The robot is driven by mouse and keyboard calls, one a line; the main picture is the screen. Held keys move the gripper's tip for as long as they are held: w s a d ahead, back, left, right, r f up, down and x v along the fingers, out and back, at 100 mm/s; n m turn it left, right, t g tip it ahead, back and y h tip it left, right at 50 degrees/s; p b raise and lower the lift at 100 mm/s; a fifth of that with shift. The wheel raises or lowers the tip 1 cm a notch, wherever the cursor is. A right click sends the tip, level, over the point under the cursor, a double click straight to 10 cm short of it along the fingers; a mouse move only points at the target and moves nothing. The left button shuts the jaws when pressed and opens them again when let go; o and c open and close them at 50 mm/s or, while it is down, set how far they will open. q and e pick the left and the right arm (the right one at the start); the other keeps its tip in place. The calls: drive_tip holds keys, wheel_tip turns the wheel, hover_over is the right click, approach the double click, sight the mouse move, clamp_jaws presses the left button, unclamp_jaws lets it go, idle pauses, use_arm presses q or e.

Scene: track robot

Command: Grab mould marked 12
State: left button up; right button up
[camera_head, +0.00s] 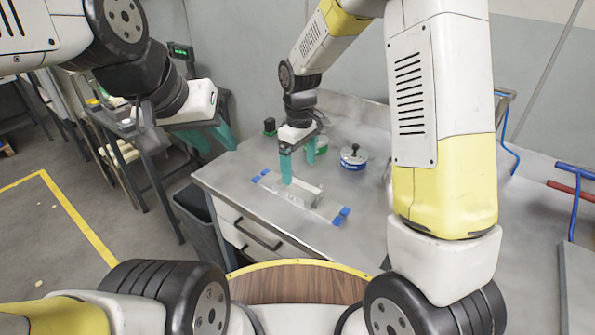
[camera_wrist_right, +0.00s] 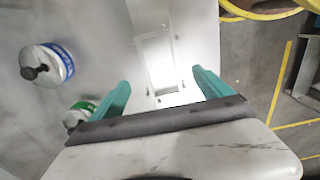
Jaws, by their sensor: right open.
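A pale, flat mould (camera_head: 296,198) lies on the metal workbench, with a small raised block on it and blue pieces at both ends. No number can be read on it. In the right wrist view its pale frame (camera_wrist_right: 157,58) lies ahead between my fingers. My right gripper (camera_head: 298,160) is above the mould with its teal fingers apart and nothing between them. It also shows in the right wrist view (camera_wrist_right: 160,88). My left gripper (camera_head: 208,138) is off the bench's left edge, its teal fingers apart and empty.
A blue-banded can (camera_head: 354,160) with a dark knob stands behind and right of the mould; a green-banded can (camera_head: 318,146) is partly hidden by my right gripper. The metal workbench (camera_head: 240,164) has drawers in front. A grey bin (camera_head: 205,225) stands left of it.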

sight(298, 193)
wheel_tip(298, 193, down, 7)
drive_tip(key=shift+a+r, duration=0.1)
drive_tip(key=shift+a, duration=0.05)
drive_tip(key=shift+r, duration=0.1)
clamp_jaws()
idle(0.4)
